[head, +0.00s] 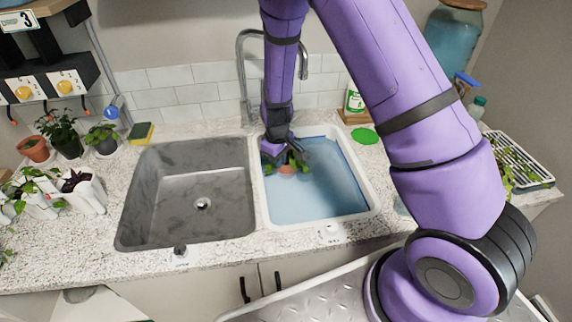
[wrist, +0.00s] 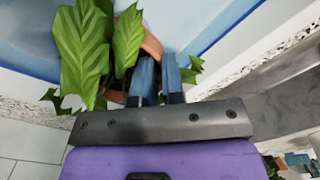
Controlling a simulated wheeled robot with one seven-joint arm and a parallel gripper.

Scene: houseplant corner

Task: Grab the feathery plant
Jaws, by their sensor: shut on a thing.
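A plant with large, deeply lobed green leaves (wrist: 82,45) shows close up in the wrist view. It grows in a terracotta pot (wrist: 151,42), which also shows small in the head view (head: 287,169). My gripper (head: 285,150) is over the right basin, which holds blue water. In the wrist view its fingers (wrist: 159,66) are shut on the pot's edge. Leaves and fingers hide much of the pot. I cannot tell whether the pot touches the water.
The left basin (head: 155,200) is empty. The faucet (head: 243,75) stands behind the basins. Several potted plants (head: 65,135) stand on the left counter, with a yellow sponge (head: 141,132) near them. A drying rack (head: 520,160) is at right, and a green disc (head: 364,135) lies behind the right basin.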

